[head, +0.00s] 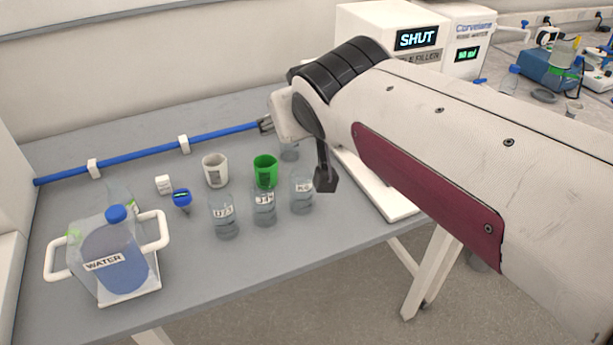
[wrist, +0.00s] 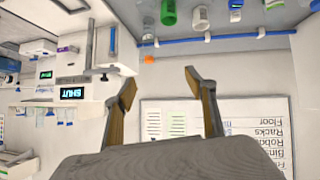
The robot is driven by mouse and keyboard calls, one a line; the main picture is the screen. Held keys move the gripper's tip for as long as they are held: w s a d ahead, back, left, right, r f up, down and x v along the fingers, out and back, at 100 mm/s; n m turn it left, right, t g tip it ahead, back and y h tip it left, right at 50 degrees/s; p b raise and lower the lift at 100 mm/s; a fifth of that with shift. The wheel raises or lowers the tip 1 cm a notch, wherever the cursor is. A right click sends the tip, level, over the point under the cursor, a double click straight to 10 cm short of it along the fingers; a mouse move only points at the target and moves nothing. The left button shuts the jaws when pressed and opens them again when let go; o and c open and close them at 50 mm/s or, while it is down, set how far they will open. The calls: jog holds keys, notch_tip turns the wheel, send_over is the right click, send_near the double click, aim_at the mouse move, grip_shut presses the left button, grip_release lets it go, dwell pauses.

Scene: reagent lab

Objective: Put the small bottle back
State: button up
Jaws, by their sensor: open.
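Several small clear glass bottles stand upright on the grey bench in the head view: one on the left (head: 226,222), one in the middle (head: 264,207) and one on the right (head: 302,196). Each has a label. I cannot tell which one the task means. My gripper (head: 325,180) is above the bench near the right bottle, largely hidden by my arm. In the wrist view my gripper (wrist: 162,78) has its fingers wide apart with nothing between them.
A white cup (head: 215,171) and a green cup (head: 265,171) stand behind the bottles. A water jug (head: 116,258) sits in a white-handled carrier at front left. A blue rail (head: 135,162) runs along the back. The machine reading SHUT (head: 390,35) stands behind my arm. The front bench edge is clear.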

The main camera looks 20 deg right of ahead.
jog(key=s+a+f+g+y, duration=0.1)
jog(key=s+f+g, duration=0.1)
jog(key=s+f, duration=0.5)
jog(key=s+a+f+g, duration=0.2)
jog(key=s+f, duration=0.4)
jog(key=s, duration=0.7)
jog(key=shift+a+f+g+y, duration=0.25)
jog(key=shift+f+g+y, duration=0.15)
jog(key=shift+g, duration=0.1)
